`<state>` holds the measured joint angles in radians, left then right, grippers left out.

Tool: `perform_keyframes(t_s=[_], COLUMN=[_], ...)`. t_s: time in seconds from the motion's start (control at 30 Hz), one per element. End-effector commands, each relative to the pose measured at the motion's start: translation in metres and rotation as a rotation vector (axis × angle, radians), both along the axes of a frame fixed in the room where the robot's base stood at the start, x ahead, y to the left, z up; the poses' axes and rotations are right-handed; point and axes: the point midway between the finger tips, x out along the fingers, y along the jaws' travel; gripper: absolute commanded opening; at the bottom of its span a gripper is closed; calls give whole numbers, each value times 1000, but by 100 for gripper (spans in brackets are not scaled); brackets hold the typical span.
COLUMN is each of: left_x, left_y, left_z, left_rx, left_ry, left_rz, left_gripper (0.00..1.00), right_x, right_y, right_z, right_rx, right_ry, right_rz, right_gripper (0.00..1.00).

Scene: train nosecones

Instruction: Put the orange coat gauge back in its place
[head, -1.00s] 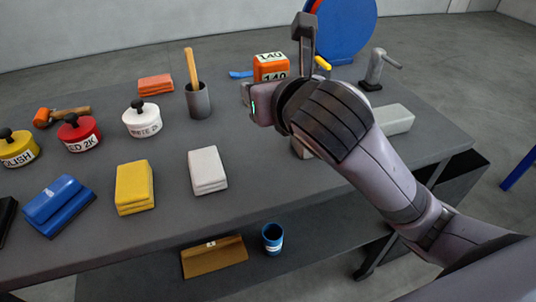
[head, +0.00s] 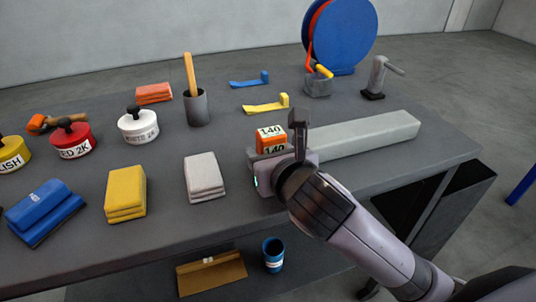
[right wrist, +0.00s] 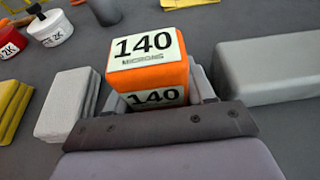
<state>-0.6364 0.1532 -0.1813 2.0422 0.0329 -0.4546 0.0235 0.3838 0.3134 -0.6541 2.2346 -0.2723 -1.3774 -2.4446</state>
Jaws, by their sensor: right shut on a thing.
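The orange coat gauge (head: 271,138) is a small orange block with white "140" labels. My right gripper (head: 274,156) is shut on it, near the left end of a long grey block. In the right wrist view the gauge (right wrist: 150,62) stands upright between the fingers, its labels facing the camera. I cannot tell whether its underside touches the table; the gripper hides it. My left gripper is not in view.
The long grey block (head: 365,135) lies to the right of the gauge and grey pads (head: 204,178) to its left. Behind are a yellow strip (head: 267,106), a blue strip (head: 250,81) and a grey holder (head: 317,86). Table (head: 225,140) is bare between the pads and gauge.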

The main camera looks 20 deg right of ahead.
Motion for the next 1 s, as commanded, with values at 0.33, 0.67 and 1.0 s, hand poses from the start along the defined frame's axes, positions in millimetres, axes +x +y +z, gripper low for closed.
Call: perform_keyframes(t_s=[0.33, 0.67, 1.0], left_x=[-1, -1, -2], left_y=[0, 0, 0], left_z=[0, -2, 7], left_rx=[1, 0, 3], left_ry=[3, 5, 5], left_rz=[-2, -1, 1], left_gripper=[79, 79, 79], right_x=[0, -2, -56], right_y=[0, 0, -2], right_z=[-2, 2, 23], right_rx=[0, 1, 1], right_ry=[0, 1, 0], right_rz=[0, 1, 3], right_gripper=[79, 79, 79])
